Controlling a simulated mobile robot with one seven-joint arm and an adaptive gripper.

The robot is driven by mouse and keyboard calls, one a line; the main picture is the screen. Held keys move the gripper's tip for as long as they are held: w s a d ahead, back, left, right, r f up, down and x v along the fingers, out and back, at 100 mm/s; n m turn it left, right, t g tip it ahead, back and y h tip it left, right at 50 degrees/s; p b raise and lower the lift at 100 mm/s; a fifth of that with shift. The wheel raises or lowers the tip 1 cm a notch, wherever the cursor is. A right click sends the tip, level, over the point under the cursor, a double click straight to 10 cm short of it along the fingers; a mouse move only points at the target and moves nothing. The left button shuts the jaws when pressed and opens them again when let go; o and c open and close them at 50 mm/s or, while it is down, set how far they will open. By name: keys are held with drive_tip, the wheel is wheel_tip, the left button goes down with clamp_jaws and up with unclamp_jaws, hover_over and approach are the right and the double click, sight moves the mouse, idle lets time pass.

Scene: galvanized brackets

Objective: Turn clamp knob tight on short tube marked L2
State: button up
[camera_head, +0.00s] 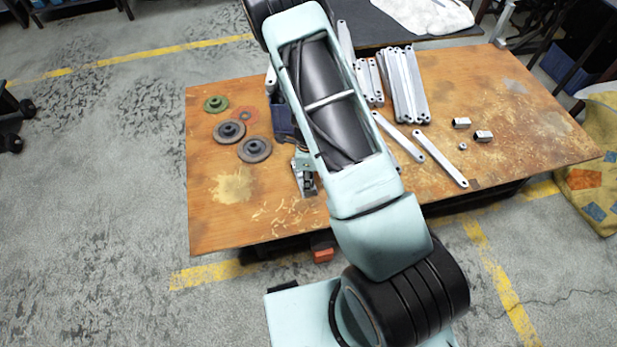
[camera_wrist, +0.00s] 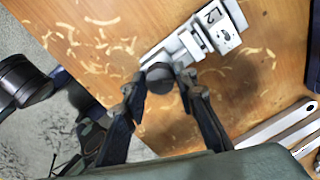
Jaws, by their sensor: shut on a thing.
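In the wrist view, a dark round clamp knob (camera_wrist: 159,72) sits at the near end of a metal clamp (camera_wrist: 180,48). The clamp leads to a short light-coloured tube (camera_wrist: 225,38) with a label reading L2 near the top of the picture. My gripper (camera_wrist: 161,84) has one finger on each side of the knob and is shut on it. The knob's far side is hidden. In the head view my arm covers most of this place, and I cannot make out the knob there.
The wooden table (camera_head: 520,105) holds several flat metal bars (camera_head: 405,85), two dark discs (camera_head: 254,149), a green disc (camera_head: 215,104) and small metal blocks (camera_head: 482,136). A loose bar (camera_head: 440,158) lies right of my arm. The table's front left is clear apart from shavings.

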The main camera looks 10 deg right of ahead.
drive_tip(key=m+p, duration=0.1)
drive_tip(key=m, duration=0.1)
drive_tip(key=m+p, duration=0.1)
drive_tip(key=m, duration=0.1)
drive_tip(key=m+p, duration=0.1)
drive_tip(key=m, duration=0.1)
drive_tip(key=shift+r+m, duration=0.25)
drive_tip(key=shift+m, duration=0.15)
drive_tip(key=m+p, duration=0.1)
drive_tip(key=m, duration=0.2)
drive_tip(key=shift+p, duration=0.4)
drive_tip(key=shift+f+m+p, duration=0.25)
drive_tip(key=shift+m+p, duration=0.05)
drive_tip(key=shift+m, duration=0.8)
drive_tip(key=o, duration=1.1)
